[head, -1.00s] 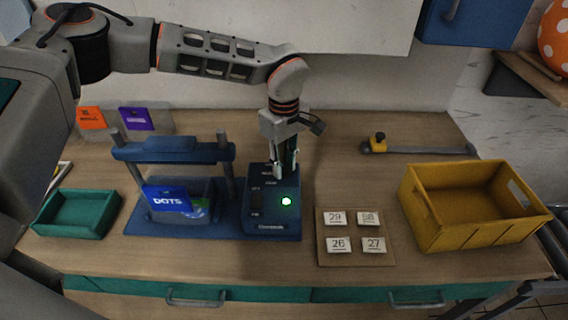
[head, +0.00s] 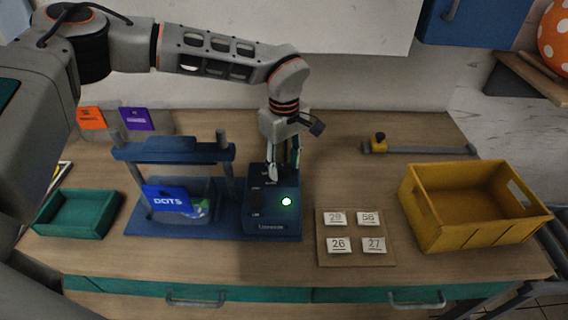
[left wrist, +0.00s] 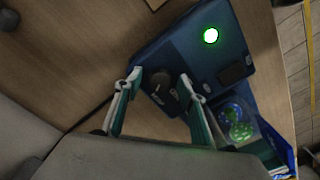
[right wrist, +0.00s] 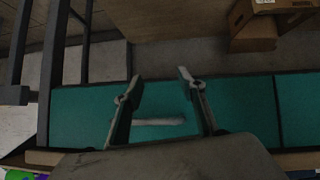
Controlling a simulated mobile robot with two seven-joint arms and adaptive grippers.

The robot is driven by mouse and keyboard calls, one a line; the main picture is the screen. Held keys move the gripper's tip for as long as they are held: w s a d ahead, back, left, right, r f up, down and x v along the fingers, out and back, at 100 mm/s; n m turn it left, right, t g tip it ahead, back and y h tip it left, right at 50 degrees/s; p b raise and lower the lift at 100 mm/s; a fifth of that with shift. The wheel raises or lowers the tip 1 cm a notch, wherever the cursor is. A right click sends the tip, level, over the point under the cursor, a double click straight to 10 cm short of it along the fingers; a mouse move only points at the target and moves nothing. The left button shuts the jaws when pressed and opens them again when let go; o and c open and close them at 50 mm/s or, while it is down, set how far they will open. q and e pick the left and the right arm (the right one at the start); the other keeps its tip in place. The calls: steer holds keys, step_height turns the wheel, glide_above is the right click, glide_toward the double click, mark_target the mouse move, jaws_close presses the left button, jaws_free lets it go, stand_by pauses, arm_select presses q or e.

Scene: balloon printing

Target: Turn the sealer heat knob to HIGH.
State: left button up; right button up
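The blue sealer (head: 170,151) stands on the table, with its control box (head: 262,227) at the right end and a green light (head: 286,202) lit on top. My left gripper (head: 284,172) points down over the back of that box. In the left wrist view, the dark round heat knob (left wrist: 160,80) sits on the box top between the two spread fingertips of my left gripper (left wrist: 161,78). Gaps show on both sides of the knob. Its setting is too small to read. My right gripper (right wrist: 158,80) is open and empty, before the teal drawer front.
A blue DOTS packet (head: 167,199) sits in the sealer. A green tray (head: 76,213) is at left, a board with number cards (head: 355,259) and a yellow crate (head: 475,205) at right. A yellow-ended bar tool (head: 420,150) lies behind. The table between crate and sealer's back is clear.

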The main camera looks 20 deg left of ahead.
mark_target(284, 167)
arm_select(q)
step_height(284, 167, up, 12)
stand_by(0.5)
